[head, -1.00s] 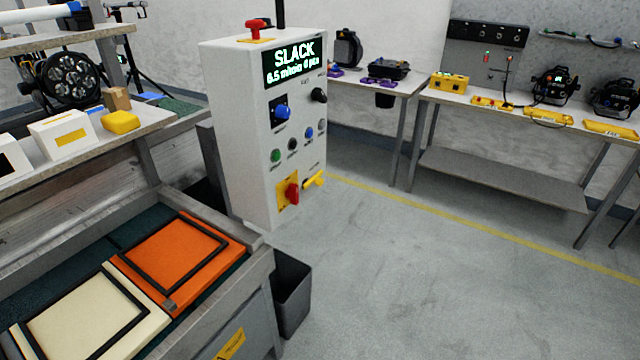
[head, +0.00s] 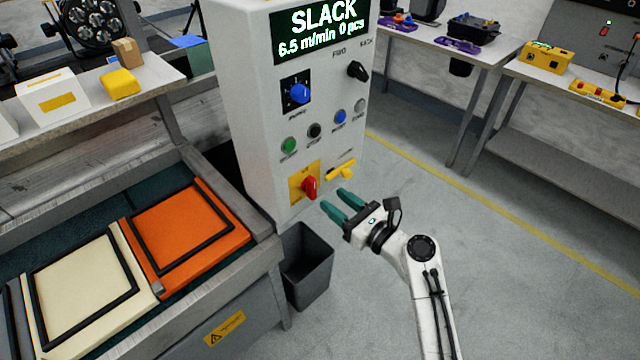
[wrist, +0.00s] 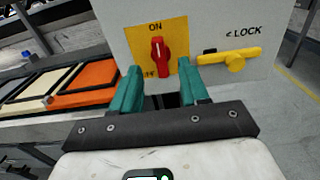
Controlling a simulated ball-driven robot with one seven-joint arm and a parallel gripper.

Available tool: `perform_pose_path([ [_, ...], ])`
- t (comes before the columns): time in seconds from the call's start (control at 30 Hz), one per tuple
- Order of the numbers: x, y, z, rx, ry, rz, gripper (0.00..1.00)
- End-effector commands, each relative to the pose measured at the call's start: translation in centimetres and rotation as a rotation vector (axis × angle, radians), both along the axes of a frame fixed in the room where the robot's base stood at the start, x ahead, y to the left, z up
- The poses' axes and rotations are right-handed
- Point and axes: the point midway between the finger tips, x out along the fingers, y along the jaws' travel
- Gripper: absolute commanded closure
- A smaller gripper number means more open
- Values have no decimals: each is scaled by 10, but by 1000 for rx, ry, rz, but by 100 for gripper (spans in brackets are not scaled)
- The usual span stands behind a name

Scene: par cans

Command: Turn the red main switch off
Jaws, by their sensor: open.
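The red main switch (head: 310,187) is a rotary handle on a yellow plate (head: 298,182) low on the front of the white control cabinet (head: 262,130). In the wrist view the red switch (wrist: 157,58) stands upright, its upper end toward the "ON" label. My gripper (head: 334,201) is open and empty, its teal fingers in front of the cabinet, just right of and below the switch. In the wrist view the switch shows between and beyond the fingertips (wrist: 160,80), apart from them. The lower label is partly hidden by the left finger.
A yellow lever (head: 342,171) marked "LOCK" sits right of the switch, close to my right finger. Buttons and knobs are above. A dark bin (head: 306,265) stands below the cabinet. The conveyor with framed panels (head: 190,235) is at left. The floor at right is clear.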

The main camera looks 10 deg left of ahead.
Motion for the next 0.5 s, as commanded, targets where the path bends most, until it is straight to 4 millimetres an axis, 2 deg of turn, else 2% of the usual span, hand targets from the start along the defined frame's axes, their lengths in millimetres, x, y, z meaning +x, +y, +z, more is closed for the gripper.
perform_pose_path([
  [0.2,25,32,0,-3,-2,2,55],
  [0.5,43,55,-1,-4,-2,1,55],
])
